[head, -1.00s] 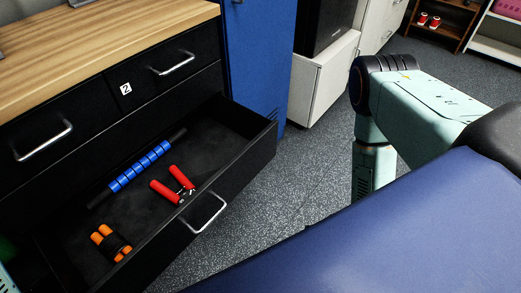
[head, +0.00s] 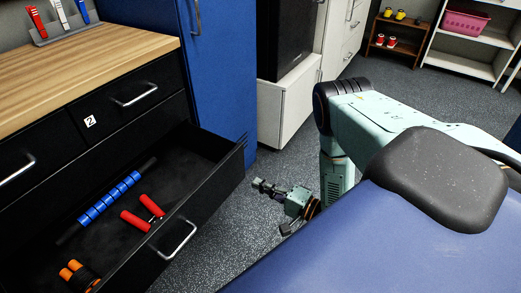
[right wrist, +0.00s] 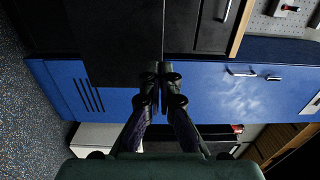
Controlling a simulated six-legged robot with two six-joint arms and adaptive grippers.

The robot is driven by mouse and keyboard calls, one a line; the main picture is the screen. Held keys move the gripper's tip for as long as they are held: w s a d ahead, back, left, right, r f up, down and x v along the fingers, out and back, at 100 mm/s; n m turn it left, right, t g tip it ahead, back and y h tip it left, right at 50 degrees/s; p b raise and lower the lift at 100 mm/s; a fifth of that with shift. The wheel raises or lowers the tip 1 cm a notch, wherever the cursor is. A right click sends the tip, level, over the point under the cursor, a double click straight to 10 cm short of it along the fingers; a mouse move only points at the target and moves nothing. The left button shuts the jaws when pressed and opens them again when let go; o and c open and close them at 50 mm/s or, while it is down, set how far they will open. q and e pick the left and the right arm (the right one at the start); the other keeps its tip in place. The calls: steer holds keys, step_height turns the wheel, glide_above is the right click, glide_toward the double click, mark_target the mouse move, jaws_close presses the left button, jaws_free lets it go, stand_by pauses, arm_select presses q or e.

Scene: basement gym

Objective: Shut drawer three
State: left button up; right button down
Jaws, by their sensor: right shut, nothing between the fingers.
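The wide black drawer (head: 217,197) under the drawer marked 2 is pulled well out; no number shows on it. Its silver handle (head: 175,240) faces the aisle. Inside lie a blue segmented roller (head: 110,199), red hand grips (head: 140,216) and orange-ended items (head: 77,272). My right gripper (head: 264,187) is shut and empty, to the right of the drawer front and apart from it in the head view. In the right wrist view its fingers (right wrist: 162,80) are together before dark cabinet faces and a blue locker. My left gripper is out of view.
A blue locker (head: 215,75) stands beside the cabinet, then a white cabinet (head: 285,108). A blue padded bench (head: 350,250) fills the lower right. Speckled floor (head: 245,220) is free between drawer and bench. A rack with clips (head: 62,20) stands on the wooden top.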

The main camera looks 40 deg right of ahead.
mark_target(222, 167)
steer(key=b+x, duration=0.2)
steer(key=x, duration=0.8)
steer(key=shift+f+b, duration=0.2)
steer(key=shift+b, duration=0.1)
steer(key=shift+w+a+r, duration=0.1)
steer(key=shift+w+a, duration=0.05)
steer(key=shift+w, duration=0.3)
steer(key=shift+w, duration=0.1)
